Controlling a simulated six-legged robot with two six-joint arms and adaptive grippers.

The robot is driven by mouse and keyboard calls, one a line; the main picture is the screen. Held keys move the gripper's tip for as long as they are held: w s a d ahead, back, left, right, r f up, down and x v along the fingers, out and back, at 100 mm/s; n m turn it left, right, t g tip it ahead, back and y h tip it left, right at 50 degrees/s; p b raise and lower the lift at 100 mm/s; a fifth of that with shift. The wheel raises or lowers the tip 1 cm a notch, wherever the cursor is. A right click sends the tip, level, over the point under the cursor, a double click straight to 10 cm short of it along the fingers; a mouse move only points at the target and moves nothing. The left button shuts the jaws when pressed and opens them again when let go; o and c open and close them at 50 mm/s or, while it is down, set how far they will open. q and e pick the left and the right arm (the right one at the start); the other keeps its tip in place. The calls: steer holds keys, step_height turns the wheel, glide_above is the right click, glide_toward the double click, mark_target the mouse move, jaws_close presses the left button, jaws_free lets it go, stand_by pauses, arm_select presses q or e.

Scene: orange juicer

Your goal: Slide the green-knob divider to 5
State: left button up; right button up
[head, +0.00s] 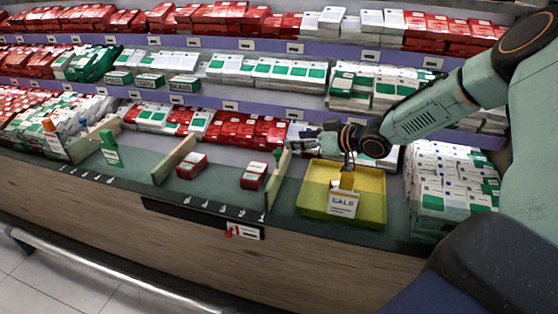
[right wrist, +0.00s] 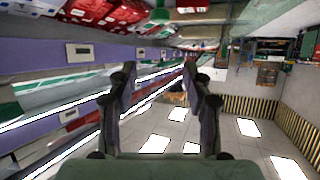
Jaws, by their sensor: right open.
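My left gripper is not in view.
Red boxes (head: 191,166) and (head: 254,175) lie in the bay between the tan dividers. A yellow tray (head: 372,209) with a sale sign sits below my right arm.

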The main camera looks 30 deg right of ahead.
mark_target(278, 152)
steer(key=w+f+b, duration=0.1)
steer(key=f+b, duration=0.1)
steer(key=w+a+f+b, duration=0.1)
steer(key=w+f+b, duration=0.1)
steer(key=b, duration=0.1)
steer(key=w+f+b, duration=0.2)
steer(key=f, duration=0.1)
steer(key=shift+w+a+b, duration=0.25)
steer(key=shift+a+b, duration=0.05)
steer(key=shift+a, duration=0.05)
steer(key=shift+w+a+f+b, duration=0.1)
steer(key=shift+w+a+b, duration=0.15)
steer(key=shift+w, duration=0.4)
steer(key=shift+c, duration=0.4)
jaws_close()
